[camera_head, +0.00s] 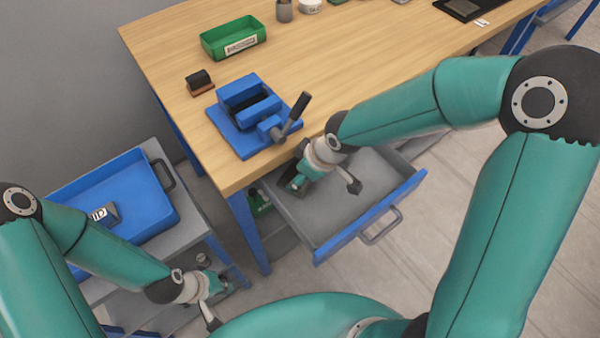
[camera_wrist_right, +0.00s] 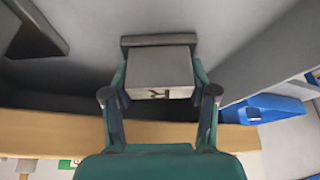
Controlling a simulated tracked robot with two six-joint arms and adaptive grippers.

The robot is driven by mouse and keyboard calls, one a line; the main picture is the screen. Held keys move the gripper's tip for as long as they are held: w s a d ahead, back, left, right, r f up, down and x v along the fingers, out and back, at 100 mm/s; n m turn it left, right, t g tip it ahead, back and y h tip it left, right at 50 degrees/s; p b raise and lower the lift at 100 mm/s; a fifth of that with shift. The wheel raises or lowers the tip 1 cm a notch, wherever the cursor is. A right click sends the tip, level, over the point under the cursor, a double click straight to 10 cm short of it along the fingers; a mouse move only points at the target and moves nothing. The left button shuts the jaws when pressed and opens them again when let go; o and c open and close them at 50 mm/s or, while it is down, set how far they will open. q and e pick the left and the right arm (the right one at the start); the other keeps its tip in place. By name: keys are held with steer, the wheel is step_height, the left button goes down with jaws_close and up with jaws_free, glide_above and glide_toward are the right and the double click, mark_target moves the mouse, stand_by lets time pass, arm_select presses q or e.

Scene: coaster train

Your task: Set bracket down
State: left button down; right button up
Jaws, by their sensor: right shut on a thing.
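In the right wrist view my right gripper (camera_wrist_right: 160,110) is shut on a grey bracket (camera_wrist_right: 158,68), a block with a wider flat plate at its far end and a dark mark on its near face. In the head view my right gripper (camera_head: 296,184) is at the left part of the open grey drawer (camera_head: 345,213) under the table edge; the bracket is mostly hidden there. I cannot tell whether it touches the drawer floor. My left gripper (camera_head: 216,290) is low beside the side cart, and its fingers are too small to judge.
The wooden table (camera_head: 330,75) carries a blue vise (camera_head: 245,110) with a dark lever, a green bin (camera_head: 233,38) and a small dark block (camera_head: 199,81). A blue tray (camera_head: 150,190) on the cart holds a grey labelled piece (camera_head: 104,214). The drawer's right part is clear.

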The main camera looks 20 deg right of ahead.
steer(key=o, duration=1.6)
steer(key=shift+r, duration=0.1)
steer(key=shift+r, duration=0.25)
steer(key=p+v, duration=0.1)
steer(key=v, duration=1)
steer(key=shift+s+d+r+p, duration=0.15)
steer(key=shift+s+p, duration=0.05)
steer(key=shift+p, duration=0.2)
